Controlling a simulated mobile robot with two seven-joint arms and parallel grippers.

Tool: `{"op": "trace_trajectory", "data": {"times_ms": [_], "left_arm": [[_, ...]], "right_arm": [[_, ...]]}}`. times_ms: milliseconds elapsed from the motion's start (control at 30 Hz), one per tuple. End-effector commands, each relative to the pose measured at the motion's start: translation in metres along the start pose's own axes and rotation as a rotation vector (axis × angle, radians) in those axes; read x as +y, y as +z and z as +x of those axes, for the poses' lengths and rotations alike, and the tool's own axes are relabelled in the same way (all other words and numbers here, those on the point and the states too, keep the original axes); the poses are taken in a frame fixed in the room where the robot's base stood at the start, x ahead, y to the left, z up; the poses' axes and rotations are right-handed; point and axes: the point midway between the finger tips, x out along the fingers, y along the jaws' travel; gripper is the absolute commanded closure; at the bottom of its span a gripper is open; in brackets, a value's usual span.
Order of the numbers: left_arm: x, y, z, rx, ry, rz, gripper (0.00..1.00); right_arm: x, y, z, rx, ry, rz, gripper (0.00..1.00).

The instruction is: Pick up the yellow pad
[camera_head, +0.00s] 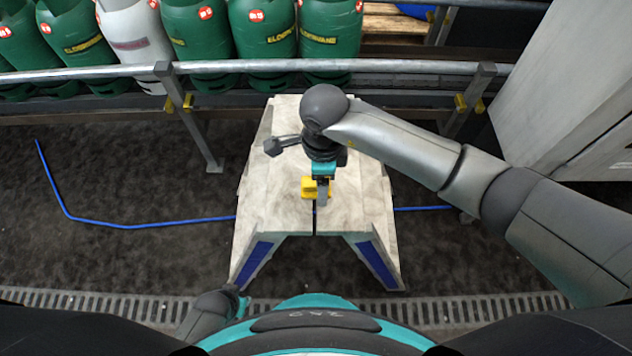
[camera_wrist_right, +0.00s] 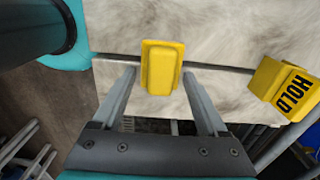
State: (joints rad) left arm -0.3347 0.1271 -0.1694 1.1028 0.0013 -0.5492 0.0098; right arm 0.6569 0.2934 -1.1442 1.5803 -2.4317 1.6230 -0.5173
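A yellow pad (camera_wrist_right: 160,67) with a raised middle shows in the right wrist view. It lies between the tips of my right gripper (camera_wrist_right: 160,76); the fingers stand apart, with a visible gap on each side of the pad. In the head view my right gripper (camera_head: 322,194) points down over the pale table, and yellow (camera_head: 308,188) shows beside its finger, partly covered by it. I cannot tell which yellow piece that is. Of my left arm only a grey part shows at the lower left; its gripper fingers do not show.
A yellow block marked HOLD (camera_wrist_right: 283,88) is at the right of the right wrist view. The pale table (camera_head: 270,205) has a dark slot and blue panels at its front. A metal rail (camera_head: 110,72) runs behind it, with green gas cylinders (camera_head: 265,40) and a white one beyond.

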Motion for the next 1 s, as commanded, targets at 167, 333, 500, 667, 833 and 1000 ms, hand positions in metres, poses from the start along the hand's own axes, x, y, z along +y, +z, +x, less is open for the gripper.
{"op": "trace_trajectory", "data": {"times_ms": [167,333,500,667,833,1000], "left_arm": [[-0.0001,-0.0001,0.0001,0.000,0.000,0.000,0.59],[0.0000,-0.0001,0.0001,0.001,0.000,0.000,0.59],[0.0000,0.0000,0.0002,0.000,0.000,0.001,0.59],[0.0000,0.0000,0.0002,0.000,0.000,0.001,0.59],[0.0000,0.0000,0.0000,0.000,0.000,0.001,0.59],[-0.0003,0.0004,-0.0012,0.003,0.000,0.000,0.59]], "right_arm": [[-0.0001,0.0000,-0.0002,0.000,0.000,0.000,0.45],[-0.0001,-0.0001,-0.0002,0.000,0.000,0.000,0.64],[-0.0001,-0.0001,-0.0002,0.000,0.000,0.000,0.83],[-0.0002,-0.0001,-0.0003,0.000,-0.001,0.000,0.92],[-0.0003,-0.0001,-0.0007,0.000,-0.001,0.000,0.92],[-0.0007,0.0001,-0.0062,0.000,-0.002,0.000,0.92]]}}
